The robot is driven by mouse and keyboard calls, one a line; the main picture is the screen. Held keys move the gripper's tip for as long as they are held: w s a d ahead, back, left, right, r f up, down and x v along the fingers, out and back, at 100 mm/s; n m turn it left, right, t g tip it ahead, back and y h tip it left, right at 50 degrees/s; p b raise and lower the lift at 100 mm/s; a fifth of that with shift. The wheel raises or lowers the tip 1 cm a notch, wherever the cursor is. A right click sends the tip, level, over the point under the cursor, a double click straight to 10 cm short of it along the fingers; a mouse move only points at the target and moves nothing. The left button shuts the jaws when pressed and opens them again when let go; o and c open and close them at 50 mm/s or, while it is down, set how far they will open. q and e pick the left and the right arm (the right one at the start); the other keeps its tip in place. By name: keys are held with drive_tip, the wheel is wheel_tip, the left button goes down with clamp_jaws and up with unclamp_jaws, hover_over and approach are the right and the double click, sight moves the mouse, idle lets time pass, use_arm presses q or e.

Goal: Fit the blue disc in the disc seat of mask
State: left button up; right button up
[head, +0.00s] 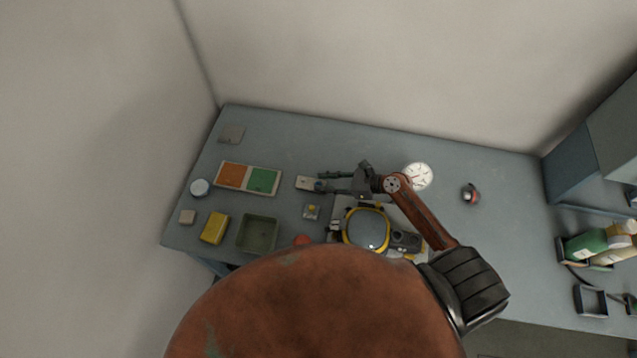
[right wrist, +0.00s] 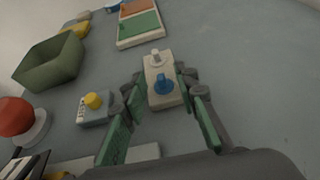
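The blue disc (right wrist: 162,86) has a raised knob and sits on a pale block (right wrist: 158,66), near a white knobbed piece (right wrist: 155,55). In the head view the pale block (head: 304,183) lies left of my right gripper (head: 323,181). My right gripper is open, with green-padded fingers (right wrist: 160,108) spread on either side of the block's near end; nothing is held. The mask (head: 366,230), with a yellow rim and grey visor, lies right of and nearer than the block. Dark round parts (head: 405,241) are at its right; I cannot tell which is the disc seat. My left gripper is not in view.
A small box with a yellow knob (right wrist: 94,101), a red button (right wrist: 16,117) and a green bin (head: 257,233) are nearby. A round white dial (head: 417,176) stands behind the mask. The table right of the dial is mostly clear.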

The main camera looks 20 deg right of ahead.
drive_tip(key=shift+w+a+f, duration=0.2)
drive_tip(key=shift+w+a, duration=0.05)
drive_tip(key=shift+a, duration=0.05)
drive_tip(key=shift+c, duration=0.3)
clamp_jaws()
drive_tip(key=shift+r, duration=0.15)
